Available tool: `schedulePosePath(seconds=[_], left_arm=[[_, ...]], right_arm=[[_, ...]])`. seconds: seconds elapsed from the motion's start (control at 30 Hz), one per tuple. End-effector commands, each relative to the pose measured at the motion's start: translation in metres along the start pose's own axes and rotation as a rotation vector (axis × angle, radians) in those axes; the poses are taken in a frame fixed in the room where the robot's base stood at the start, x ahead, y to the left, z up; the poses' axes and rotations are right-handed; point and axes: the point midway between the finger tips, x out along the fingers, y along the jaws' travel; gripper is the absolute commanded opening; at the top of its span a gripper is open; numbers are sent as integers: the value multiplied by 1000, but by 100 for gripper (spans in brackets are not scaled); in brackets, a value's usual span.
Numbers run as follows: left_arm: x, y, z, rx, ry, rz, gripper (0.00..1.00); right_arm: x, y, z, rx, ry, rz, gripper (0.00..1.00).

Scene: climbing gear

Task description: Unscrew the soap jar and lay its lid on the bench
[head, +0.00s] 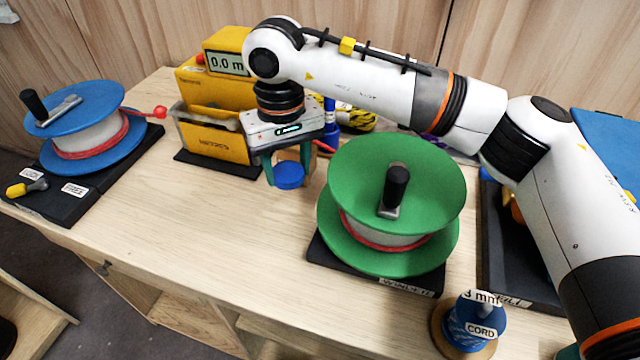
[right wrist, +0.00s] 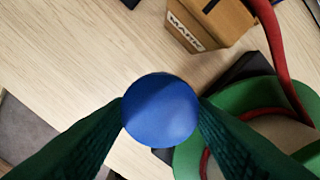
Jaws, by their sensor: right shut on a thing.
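My right gripper (head: 288,180) points down over the bench (head: 225,215), left of the green reel. Its teal fingers are shut on a round blue lid (head: 289,176), one finger on each side. In the right wrist view the lid (right wrist: 160,109) fills the space between the fingertips (right wrist: 160,115), its round face towards the camera. I cannot make out a jar body under or beside the lid. I cannot tell whether the lid touches the bench. My left gripper is not in view.
The green reel (head: 400,170) stands just right of the gripper. Behind is a yellow meter (head: 228,65) with an open-fronted bin. A blue reel (head: 85,110) stands far left, a cord spool (head: 470,325) front right. A MARK box (right wrist: 210,22) is near.

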Motion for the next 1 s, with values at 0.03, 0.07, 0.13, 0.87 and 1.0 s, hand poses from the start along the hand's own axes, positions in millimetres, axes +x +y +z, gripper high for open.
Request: schedulePosePath(seconds=[0.03, 0.07, 0.13, 0.87, 1.0], left_arm=[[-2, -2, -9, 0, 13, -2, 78], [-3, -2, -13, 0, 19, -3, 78], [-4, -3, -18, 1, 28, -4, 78], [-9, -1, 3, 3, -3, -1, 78], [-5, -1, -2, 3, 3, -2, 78]], right_arm=[[11, 0, -1, 0, 6, 1, 20], [17, 0, -1, -1, 6, 1, 20], [30, 0, -1, 0, 6, 1, 20], [89, 0, 0, 0, 1, 0, 20], [93, 0, 0, 0, 1, 0, 20]])
